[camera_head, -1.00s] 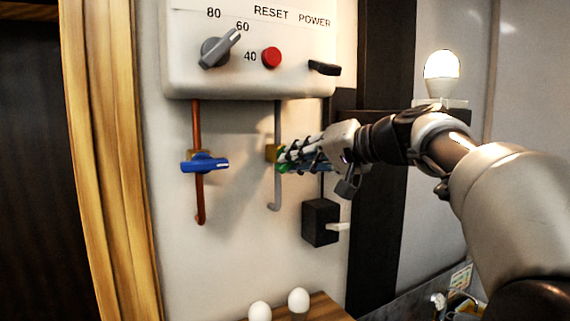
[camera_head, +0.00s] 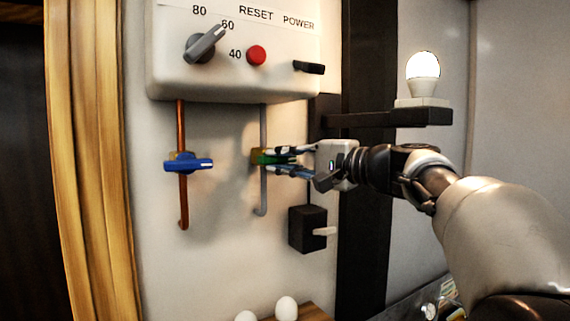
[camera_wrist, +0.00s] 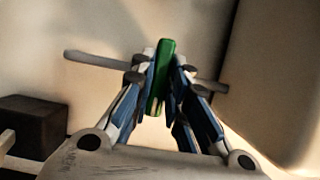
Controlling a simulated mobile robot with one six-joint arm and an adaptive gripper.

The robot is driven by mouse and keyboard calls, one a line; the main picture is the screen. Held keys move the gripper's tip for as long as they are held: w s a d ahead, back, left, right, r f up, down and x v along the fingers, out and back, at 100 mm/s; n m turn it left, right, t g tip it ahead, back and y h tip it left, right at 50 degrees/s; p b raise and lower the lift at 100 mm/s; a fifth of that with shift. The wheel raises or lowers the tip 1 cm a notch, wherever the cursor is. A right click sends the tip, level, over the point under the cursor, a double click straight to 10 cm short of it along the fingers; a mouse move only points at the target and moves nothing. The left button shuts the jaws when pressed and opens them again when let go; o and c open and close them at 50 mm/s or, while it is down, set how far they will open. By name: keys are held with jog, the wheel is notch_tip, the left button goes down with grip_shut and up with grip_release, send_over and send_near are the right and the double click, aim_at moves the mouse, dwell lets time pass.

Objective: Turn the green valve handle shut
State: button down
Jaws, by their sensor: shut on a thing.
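The green valve handle (camera_head: 268,158) sits on a brass valve body (camera_head: 257,156) on the right-hand grey pipe (camera_head: 263,195). In the wrist view the green handle (camera_wrist: 161,76) stands between my fingers, its long side crossing the grey pipe (camera_wrist: 92,59). My gripper (camera_head: 272,161) reaches in from the right and is shut on the handle. In the wrist view my gripper (camera_wrist: 164,75) has one finger on each side of it. The fingers hide part of the handle in the head view.
A blue valve handle (camera_head: 188,165) lies across the copper pipe (camera_head: 181,120) to the left. The white control box (camera_head: 235,65) hangs just above. A black switch box (camera_head: 307,229) is below right. A lit bulb (camera_head: 423,72) stands on a dark shelf. Eggs (camera_head: 286,308) sit below.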

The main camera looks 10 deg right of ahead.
jog(key=shift+r, duration=0.1)
dwell(0.4)
jog(key=c, duration=1.8)
grip_release()
jog(key=shift+o, duration=1.2)
jog(key=shift+w+a, duration=0.1)
jog(key=shift+a, duration=0.05)
jog(key=v, duration=1.2)
